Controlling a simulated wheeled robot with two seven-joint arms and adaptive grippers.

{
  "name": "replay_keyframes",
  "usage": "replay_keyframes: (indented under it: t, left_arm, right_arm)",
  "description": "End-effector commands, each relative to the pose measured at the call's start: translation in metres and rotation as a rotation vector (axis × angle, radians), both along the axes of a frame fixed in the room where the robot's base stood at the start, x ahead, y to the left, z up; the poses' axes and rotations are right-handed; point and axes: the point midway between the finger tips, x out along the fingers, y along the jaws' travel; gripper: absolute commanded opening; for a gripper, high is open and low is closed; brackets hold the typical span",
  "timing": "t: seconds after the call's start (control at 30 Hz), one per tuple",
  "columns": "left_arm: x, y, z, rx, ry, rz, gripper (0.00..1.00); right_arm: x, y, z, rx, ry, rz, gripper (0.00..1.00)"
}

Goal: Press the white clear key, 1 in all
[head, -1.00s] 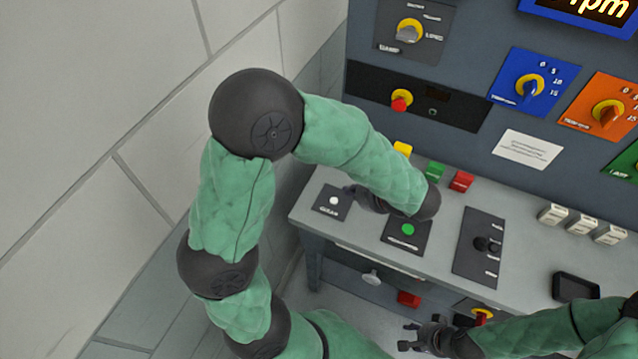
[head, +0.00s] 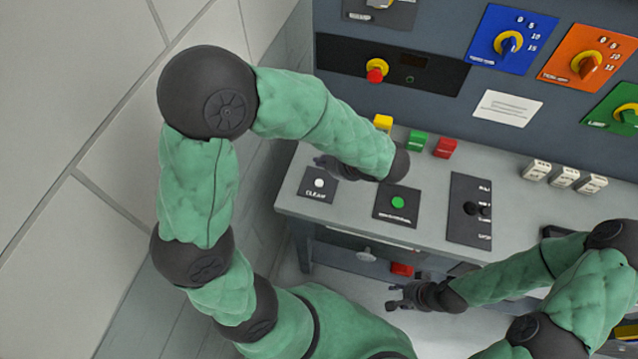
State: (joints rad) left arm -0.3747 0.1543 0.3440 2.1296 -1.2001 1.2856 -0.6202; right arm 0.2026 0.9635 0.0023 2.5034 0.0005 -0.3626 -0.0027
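The white clear key (head: 319,183) is a small round button on a dark plate marked CLEAR, at the left end of the grey console top. My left gripper (head: 324,164) is just behind and above that plate in the picture, partly hidden by my forearm. A contact with the key does not show, and I cannot tell whether its fingers are open or shut. My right gripper (head: 394,298) is low in front of the console, away from the key, with its fingers apart and empty.
A green button (head: 398,203) and a dark lever plate (head: 470,212) lie to the right of the key. Yellow (head: 383,123), green (head: 418,140) and red (head: 446,147) blocks stand behind. White labelled blocks (head: 564,178) are further right. The upright panel (head: 440,110) closes the back.

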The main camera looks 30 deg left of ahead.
Motion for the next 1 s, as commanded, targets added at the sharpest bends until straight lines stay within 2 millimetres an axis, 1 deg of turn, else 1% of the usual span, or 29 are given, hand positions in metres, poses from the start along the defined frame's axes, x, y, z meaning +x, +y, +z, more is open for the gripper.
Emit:
replay_keyframes:
  t: [0.03,0.4,0.5,0.63,1.0]
  left_arm:
    - [0.000,0.000,-0.010,0.000,0.000,0.000,0.00]
    - [0.000,0.000,-0.050,-0.001,0.000,0.000,0.00]
    - [0.000,0.000,-0.060,0.000,0.001,0.000,0.00]
    - [0.000,0.000,-0.069,0.000,0.001,0.001,0.00]
    - [0.000,0.000,-0.071,0.000,-0.001,0.001,0.00]
  right_arm:
    - [0.000,0.000,-0.010,0.000,0.000,0.000,0.40]
    - [0.000,0.000,-0.051,0.000,0.000,0.000,0.40]
    - [0.000,0.000,-0.056,0.000,0.001,0.000,0.40]
    - [0.000,0.000,-0.061,0.000,0.000,0.000,0.40]
    - [0.000,0.000,-0.061,0.000,0.000,0.000,0.40]
